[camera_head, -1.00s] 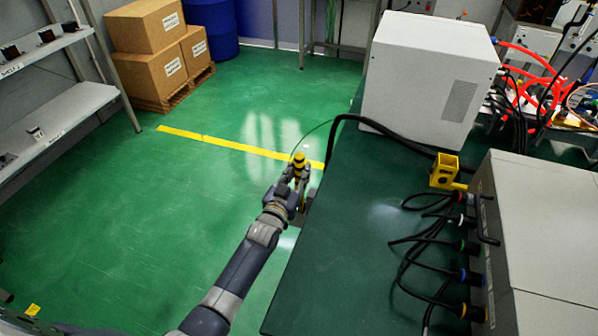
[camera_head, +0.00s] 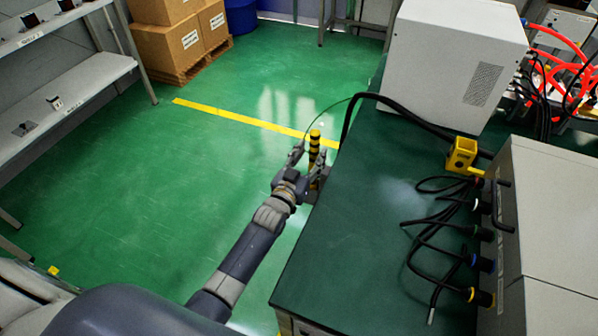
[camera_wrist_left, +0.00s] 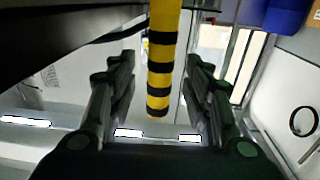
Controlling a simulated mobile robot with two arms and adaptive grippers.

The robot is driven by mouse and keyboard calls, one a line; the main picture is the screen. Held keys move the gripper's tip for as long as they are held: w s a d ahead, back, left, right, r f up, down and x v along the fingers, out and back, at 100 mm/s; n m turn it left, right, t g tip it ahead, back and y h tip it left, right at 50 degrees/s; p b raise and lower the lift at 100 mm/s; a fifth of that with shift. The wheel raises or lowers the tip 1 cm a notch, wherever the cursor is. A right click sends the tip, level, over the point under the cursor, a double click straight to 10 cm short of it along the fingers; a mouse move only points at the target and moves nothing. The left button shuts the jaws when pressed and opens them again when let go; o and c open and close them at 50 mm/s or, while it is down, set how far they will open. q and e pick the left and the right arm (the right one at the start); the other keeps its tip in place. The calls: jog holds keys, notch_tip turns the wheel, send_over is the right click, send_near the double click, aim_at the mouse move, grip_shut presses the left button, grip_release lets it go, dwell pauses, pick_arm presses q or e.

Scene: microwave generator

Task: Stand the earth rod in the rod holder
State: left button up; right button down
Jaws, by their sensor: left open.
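The earth rod (camera_head: 314,150), yellow with black bands, stands about upright beside the left edge of the green-topped bench. A thin green cable runs from near it. My left gripper (camera_head: 309,158) is open, with its fingers on either side of the rod. In the left wrist view the rod (camera_wrist_left: 161,60) shows between the spread fingers (camera_wrist_left: 160,90), with a gap on each side. A grey part (camera_head: 311,196) at the bench edge, mostly behind the gripper, may be the rod holder. The rod's lower end is hidden, so its seating cannot be told. My right gripper is out of view.
The bench (camera_head: 370,215) has a clear middle. A white cabinet (camera_head: 450,60), a yellow block (camera_head: 462,155) and black cables (camera_head: 435,225) with plugs lie towards its back and right. Shelves (camera_head: 75,85) stand at the left; the green floor between is free.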

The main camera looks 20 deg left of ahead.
pick_arm(q)
jog(key=s, duration=0.9)
jog(key=shift+a, duration=0.35)
jog(key=s+f+g, duration=0.3)
jog(key=s+f, duration=0.2)
jog(key=f, duration=0.5)
jog(key=s+f+g, duration=0.3)
jog(key=s+f, duration=0.3)
jog(key=f, duration=0.5)
jog(key=s+f+g, duration=0.2)
jog(key=s+f, duration=0.3)
jog(key=f, duration=0.5)
jog(key=s+a+f+g, duration=0.1)
jog(key=s+f+g, duration=0.3)
jog(key=s, duration=1.2)
jog(key=s+a+f+m+g+y, duration=0.1)
jog(key=s+f+g, duration=0.4)
jog(key=s+f, duration=0.7)
jog(key=s, duration=0.4)
jog(key=shift+a+m, duration=0.3)
jog(key=shift+a, duration=0.05)
jog(key=shift+f, duration=0.1)
